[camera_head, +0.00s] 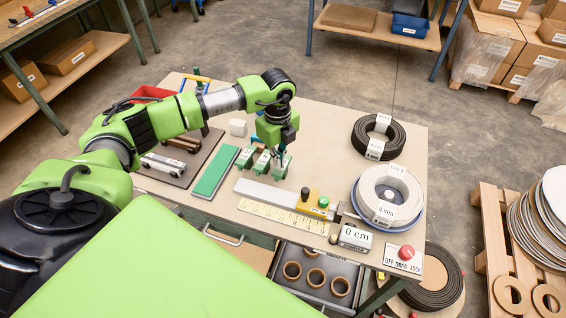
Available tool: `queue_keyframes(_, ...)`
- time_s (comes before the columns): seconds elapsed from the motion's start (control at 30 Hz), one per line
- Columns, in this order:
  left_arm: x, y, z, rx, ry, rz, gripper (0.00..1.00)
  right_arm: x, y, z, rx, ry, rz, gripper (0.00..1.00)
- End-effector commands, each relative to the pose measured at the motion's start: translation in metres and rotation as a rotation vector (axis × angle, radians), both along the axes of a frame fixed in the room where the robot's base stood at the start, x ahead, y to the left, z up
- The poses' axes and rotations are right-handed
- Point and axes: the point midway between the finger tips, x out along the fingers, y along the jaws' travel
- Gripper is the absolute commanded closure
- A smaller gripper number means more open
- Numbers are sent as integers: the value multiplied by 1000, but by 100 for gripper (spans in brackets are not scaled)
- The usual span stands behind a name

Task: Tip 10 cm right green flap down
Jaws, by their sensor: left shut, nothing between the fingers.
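Three small green blocks with white labels stand in a row mid-table: a left one (245,158), a middle one (262,163) and a right one (280,170). Their labels are too small to read, and I cannot tell which flap is up or down. My left gripper (280,153) points down, shut and empty, just above the right green block. Its fingertips are close to the block's top; I cannot tell whether they touch. The gripper partly covers the block's back. My right gripper is not in view.
A long green strip (215,171) lies left. White (391,187) and black coils (396,139) stand right, with a red button (406,252) in front.

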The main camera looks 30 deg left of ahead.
Motion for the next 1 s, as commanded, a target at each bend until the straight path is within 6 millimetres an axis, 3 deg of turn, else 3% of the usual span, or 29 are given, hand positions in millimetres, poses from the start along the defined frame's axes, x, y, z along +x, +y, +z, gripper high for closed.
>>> queue_keyframes(1.0,0,0,-8,0,0,0,100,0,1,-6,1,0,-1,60)
